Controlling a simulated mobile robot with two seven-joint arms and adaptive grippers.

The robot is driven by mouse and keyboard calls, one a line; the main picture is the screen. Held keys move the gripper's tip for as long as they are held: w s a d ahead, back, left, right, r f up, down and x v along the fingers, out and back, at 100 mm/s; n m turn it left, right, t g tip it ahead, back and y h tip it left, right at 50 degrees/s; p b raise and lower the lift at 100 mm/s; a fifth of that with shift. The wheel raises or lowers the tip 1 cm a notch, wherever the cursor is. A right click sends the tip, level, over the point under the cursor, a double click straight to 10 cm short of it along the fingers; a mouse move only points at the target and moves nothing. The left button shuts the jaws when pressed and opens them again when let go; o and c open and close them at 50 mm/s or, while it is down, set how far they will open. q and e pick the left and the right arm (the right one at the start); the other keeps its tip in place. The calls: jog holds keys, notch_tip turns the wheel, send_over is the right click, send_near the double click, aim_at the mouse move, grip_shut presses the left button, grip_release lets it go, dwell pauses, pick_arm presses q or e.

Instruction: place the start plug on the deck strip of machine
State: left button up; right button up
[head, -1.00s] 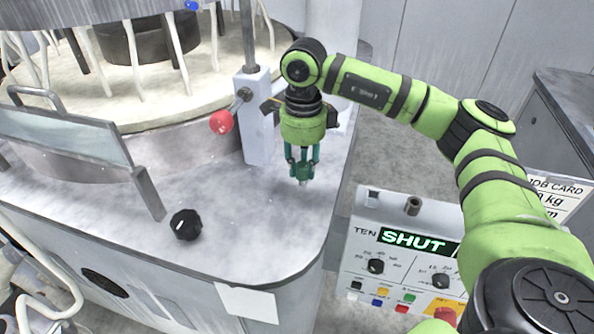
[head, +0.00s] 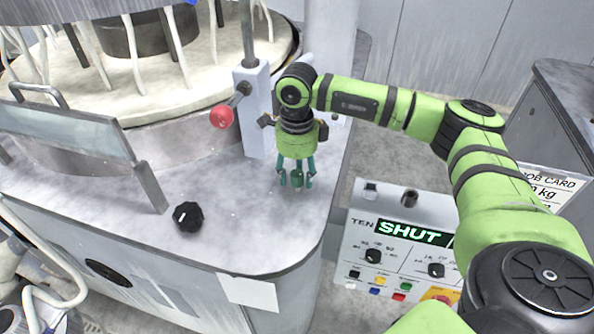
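My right gripper (head: 296,181) points down over the front right part of the machine's grey deck strip (head: 255,215). Its teal fingers are spread apart. A small green piece, seemingly the start plug (head: 297,180), shows between the fingertips, close to or on the deck. It looks upright, with a gap to the finger on each side. The gripper partly hides its top, and whether its foot touches the deck is hard to tell. My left gripper is out of view.
A black knob (head: 187,216) sits on the deck to the left. A red ball handle (head: 221,117) and a pale post (head: 252,110) stand behind the gripper. A control box reading SHUT (head: 412,232) is at the right, beyond the deck edge.

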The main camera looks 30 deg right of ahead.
aim_at(297, 173)
jog(key=shift+r, duration=0.3)
jog(key=shift+w+r, duration=0.1)
jog(key=shift+r, duration=0.15)
notch_tip(297, 173, up, 11)
jog(key=b, duration=0.3)
jog(key=shift+r, duration=0.2)
